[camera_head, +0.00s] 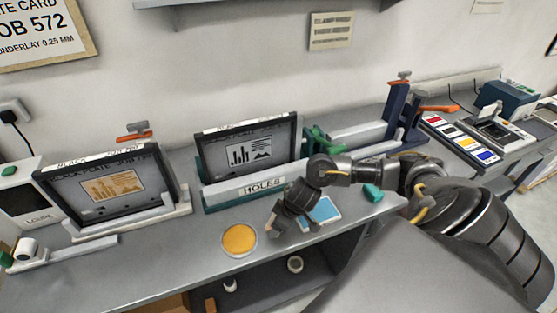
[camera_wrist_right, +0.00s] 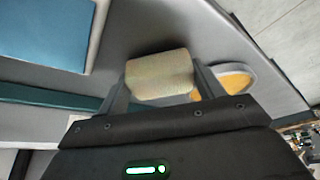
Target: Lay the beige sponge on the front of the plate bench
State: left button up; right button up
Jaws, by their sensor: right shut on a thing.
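My right gripper (camera_head: 274,229) reaches in from the right and hangs over the front part of the grey plate bench (camera_head: 165,268). It is between a round orange-topped dish and a blue pad. In the right wrist view the beige sponge (camera_wrist_right: 160,76) is a small pale block between the two fingers of this gripper (camera_wrist_right: 163,82), which are shut on it. In the head view the sponge is mostly hidden by the gripper. I cannot tell whether it touches the bench top. My left gripper is not in view.
The orange-topped dish (camera_head: 239,240) is just left of the gripper, the blue pad (camera_head: 322,211) just right. Behind stand a HOLES stand (camera_head: 262,186) with a dark framed plate and another framed plate (camera_head: 108,191) at left. A green piece (camera_head: 373,193) lies further right. The front left bench is clear.

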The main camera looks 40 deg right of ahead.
jog(key=shift+f, duration=0.25)
jog(key=shift+f, duration=0.1)
jog(key=o, duration=0.9)
jog(key=shift+r, duration=0.2)
jog(key=p+v, duration=0.1)
jog(key=v, duration=1.1)
jog(key=shift+w, duration=0.1)
